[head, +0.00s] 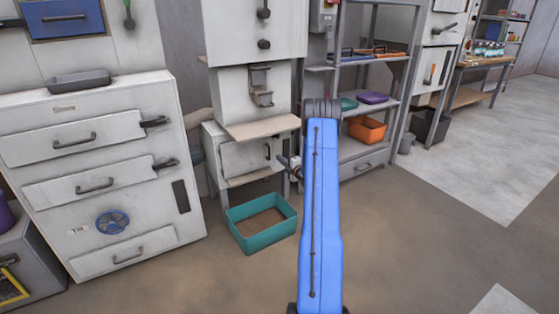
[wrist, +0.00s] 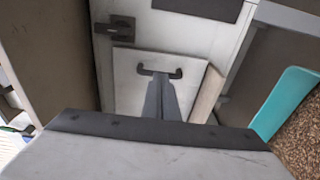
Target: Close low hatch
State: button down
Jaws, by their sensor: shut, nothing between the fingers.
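The low hatch is a pale panel (head: 243,155) low on the white pellet machine, above a teal bin, with a dark upright handle (head: 267,150). In the wrist view a pale panel (wrist: 130,72), seemingly this hatch, carries a dark bar handle (wrist: 146,71). Whether the hatch is ajar or flush I cannot tell for sure. My gripper (head: 290,165) is just right of the hatch in the head view, partly hidden by my blue arm. In the wrist view its shut, empty fingers (wrist: 161,80) are at or just in front of the handle; contact is unclear.
The teal bin (head: 233,224) of brown pellets stands on the floor below the hatch; it also shows in the wrist view (wrist: 285,98). A ledge (head: 262,127) juts out above the hatch. A shelf rack (head: 388,110) stands close on the right.

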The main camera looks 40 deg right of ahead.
jog(key=s, duration=0.9)
jog(key=shift+a, duration=0.2)
